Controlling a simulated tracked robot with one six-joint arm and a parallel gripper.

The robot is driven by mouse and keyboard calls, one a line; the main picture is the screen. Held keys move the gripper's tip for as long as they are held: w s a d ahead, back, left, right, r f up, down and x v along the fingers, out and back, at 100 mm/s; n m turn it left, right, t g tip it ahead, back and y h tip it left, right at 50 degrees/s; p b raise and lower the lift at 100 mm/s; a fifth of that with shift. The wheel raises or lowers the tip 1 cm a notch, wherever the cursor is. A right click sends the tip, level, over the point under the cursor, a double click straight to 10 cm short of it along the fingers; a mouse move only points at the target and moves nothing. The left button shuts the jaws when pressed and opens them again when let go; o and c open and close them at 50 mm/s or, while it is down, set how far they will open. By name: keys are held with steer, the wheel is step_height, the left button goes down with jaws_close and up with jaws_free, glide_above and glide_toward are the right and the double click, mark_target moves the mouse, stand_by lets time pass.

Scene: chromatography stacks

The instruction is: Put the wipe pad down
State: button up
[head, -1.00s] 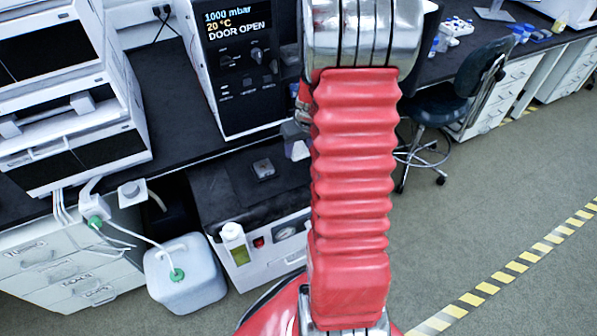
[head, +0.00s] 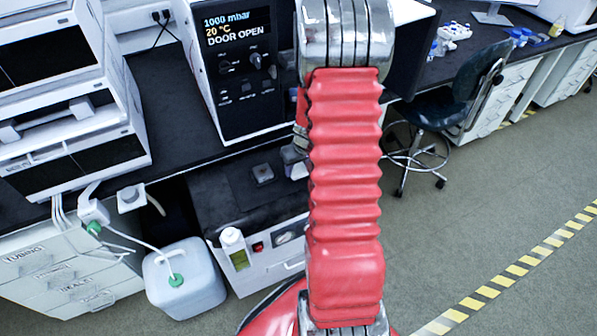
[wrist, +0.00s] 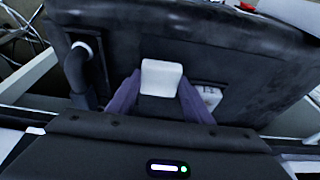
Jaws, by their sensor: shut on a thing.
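The wipe pad (wrist: 162,78) is a small white block in the wrist view. My gripper (wrist: 158,97) is shut on it, with one finger on each side. A dark surface lies beyond the pad; I cannot tell whether the pad touches it. In the head view, my red-sleeved arm hides most of the gripper, and a small pale patch (head: 299,170) beside the arm may be the pad.
A low unit (head: 235,190) with a dark top carries a small grey square item (head: 263,173). A white bottle (head: 234,248) is at its front. A jug (head: 184,280) stands on the floor at left. An instrument (head: 240,75) reads DOOR OPEN. A chair (head: 445,110) is at right.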

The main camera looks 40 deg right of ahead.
steer(key=shift+f, duration=1.3)
steer(key=o, duration=1.1)
steer(key=shift+v, duration=6.1)
steer(key=shift+w+a, duration=0.1)
